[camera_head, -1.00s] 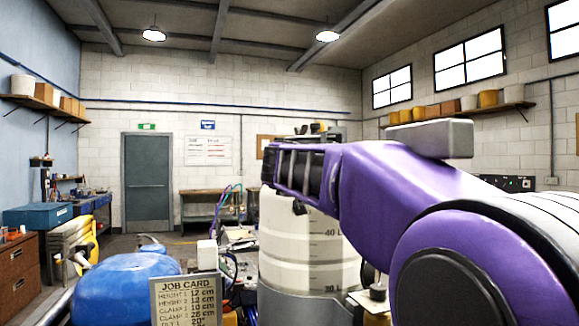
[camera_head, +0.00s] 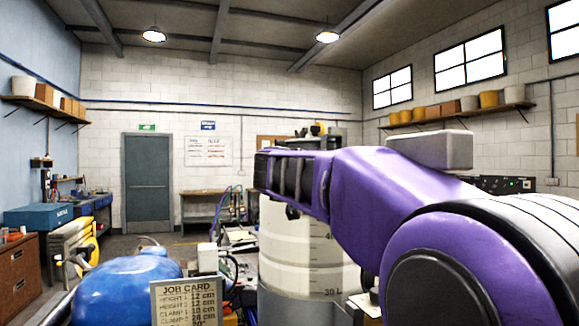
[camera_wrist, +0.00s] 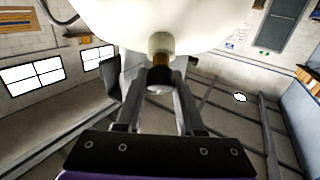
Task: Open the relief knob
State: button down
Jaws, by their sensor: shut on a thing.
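My gripper (camera_wrist: 159,80) shows in the wrist view with its two dark fingers close together. It is shut on a small knob-like part, taken here as the relief knob (camera_wrist: 160,62), at the end of a short brass-coloured stem under a large pale rounded body (camera_wrist: 165,15). The fingertips hide much of the knob, so its turn cannot be read. In the head view, my purple arm reaches in from the right and ends in front of a white tank (camera_head: 290,250) with litre marks. The knob is not visible there.
A job card (camera_head: 187,302) stands at the front, beside a blue rounded tank (camera_head: 120,288). A green door (camera_head: 147,183) and a workbench (camera_head: 205,205) stand at the back. A yellow machine (camera_head: 75,245) is at the left.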

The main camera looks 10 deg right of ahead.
jog(key=m+g+h, duration=0.1)
jog(key=m+h, duration=0.1)
jog(key=m, duration=0.1)
jog(key=m+g+h, duration=0.1)
jog(key=m, duration=0.1)
jog(key=shift+m+h, duration=0.4)
jog(key=m+g+h, duration=0.1)
jog(key=m, duration=0.2)
jog(key=m+g+h, duration=0.1)
jog(key=m+g, duration=0.1)
jog(key=m, duration=0.1)
jog(key=shift+g+h, duration=0.3)
jog(key=shift+r+m+g+h, duration=0.15)
jog(key=shift+m+g+h, duration=0.15)
jog(key=shift+m+g, duration=0.85)
jog(key=shift+r+m, duration=0.15)
jog(key=shift+m, duration=0.5)
